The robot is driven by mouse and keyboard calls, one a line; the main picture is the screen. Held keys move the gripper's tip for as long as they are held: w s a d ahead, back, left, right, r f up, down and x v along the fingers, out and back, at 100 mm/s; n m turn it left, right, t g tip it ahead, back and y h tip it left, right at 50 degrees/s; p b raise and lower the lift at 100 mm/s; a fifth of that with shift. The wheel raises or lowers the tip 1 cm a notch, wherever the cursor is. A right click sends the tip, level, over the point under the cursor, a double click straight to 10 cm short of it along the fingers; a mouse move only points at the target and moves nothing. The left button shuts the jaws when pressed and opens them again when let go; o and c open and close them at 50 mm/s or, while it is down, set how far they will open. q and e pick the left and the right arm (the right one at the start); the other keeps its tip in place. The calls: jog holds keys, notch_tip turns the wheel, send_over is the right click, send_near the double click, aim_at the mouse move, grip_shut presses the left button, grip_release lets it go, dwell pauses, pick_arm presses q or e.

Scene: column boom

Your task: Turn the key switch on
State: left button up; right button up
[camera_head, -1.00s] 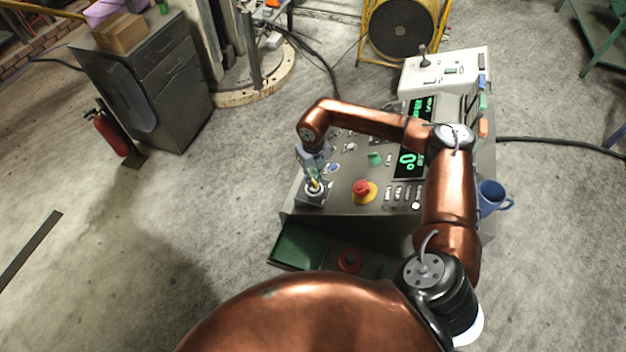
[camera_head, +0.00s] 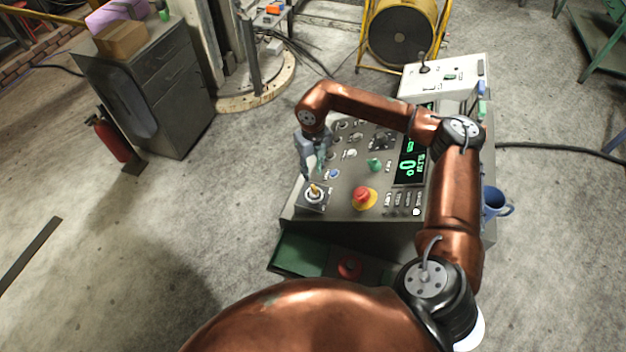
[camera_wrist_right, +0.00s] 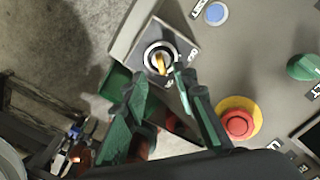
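The key switch (camera_head: 313,195) is a square plate with a round silver collar and a yellow key, at the near left corner of the grey control console (camera_head: 345,200). In the right wrist view the yellow key (camera_wrist_right: 160,62) stands in the collar, just beyond my fingertips. My right gripper (camera_wrist_right: 163,84) is open, its green fingers apart with nothing between them. In the head view the right gripper (camera_head: 315,168) hangs just behind the switch, apart from the key. The plate's lettering is too small to read surely. My left gripper is not in view.
A red emergency button (camera_head: 362,196) on a yellow base and a green knob (camera_head: 374,164) stand right of the switch. A blue button (camera_wrist_right: 216,12) is close by. A blue mug (camera_head: 494,202) stands at the console's right.

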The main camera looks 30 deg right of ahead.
jog(key=shift+r, duration=1.7)
jog(key=shift+f, duration=0.1)
